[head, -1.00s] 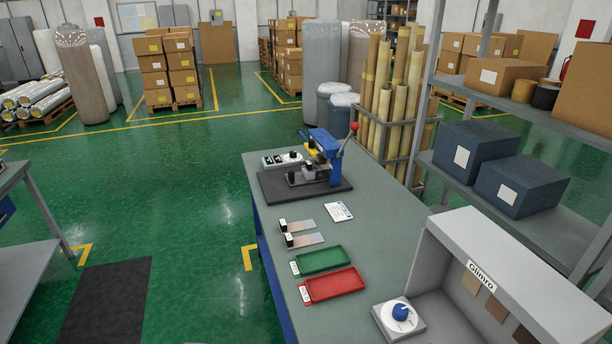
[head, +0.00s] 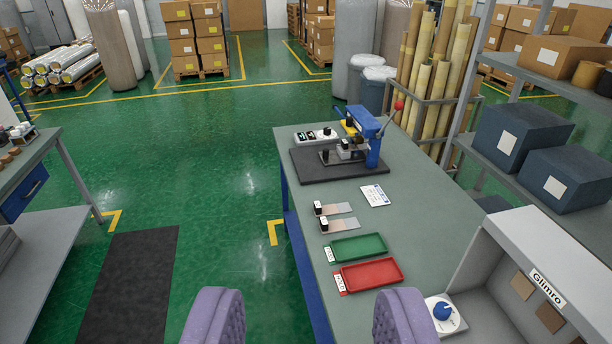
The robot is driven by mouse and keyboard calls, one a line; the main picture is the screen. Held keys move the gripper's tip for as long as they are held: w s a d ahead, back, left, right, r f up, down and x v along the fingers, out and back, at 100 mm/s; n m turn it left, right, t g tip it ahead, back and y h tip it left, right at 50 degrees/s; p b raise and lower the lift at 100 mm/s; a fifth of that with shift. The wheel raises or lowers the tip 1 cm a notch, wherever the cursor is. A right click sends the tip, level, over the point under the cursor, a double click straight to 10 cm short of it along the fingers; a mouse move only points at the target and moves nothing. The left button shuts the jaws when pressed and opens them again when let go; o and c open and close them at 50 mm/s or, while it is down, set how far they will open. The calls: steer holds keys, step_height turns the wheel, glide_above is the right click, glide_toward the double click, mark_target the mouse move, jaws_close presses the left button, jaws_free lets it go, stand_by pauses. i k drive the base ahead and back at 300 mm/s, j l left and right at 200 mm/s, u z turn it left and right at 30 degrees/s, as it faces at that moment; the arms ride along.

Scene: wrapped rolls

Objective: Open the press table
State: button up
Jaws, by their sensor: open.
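The press table (head: 425,205) is a grey-topped bench with blue legs, right of centre. On its far part a blue press (head: 366,130) with a red-knobbed lever stands on a dark mat (head: 302,168). A green tray (head: 358,247) and a red tray (head: 371,273) lie near the front, with two small sample plates (head: 337,208) and a white card (head: 375,195) behind them. My gripper (head: 308,325) shows as two purple padded fingers at the bottom edge, wide apart and empty. It is in front of the table, touching nothing visible.
A grey booth marked Glimro (head: 540,262) and a blue-knobbed dial box (head: 444,314) stand at the table's near right. A shelf with dark blue boxes (head: 508,139) is at right. Another bench (head: 40,150) is at left.

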mark_target(328, 158)
steer(key=i+j+u, duration=0.1)
steer(key=i+u, duration=0.35)
steer(key=i, duration=1.65)
steer(key=i+z, duration=0.15)
steer(key=i, duration=0.3)
steer(key=i+j+z, duration=0.15)
steer(key=i, duration=0.3)
steer(key=i+j+z, duration=0.15)
steer(key=i, duration=0.25)
steer(key=i+j+z, duration=0.15)
steer(key=i+z, duration=0.15)
steer(key=i+j+z, duration=0.25)
steer(key=i, duration=0.15)
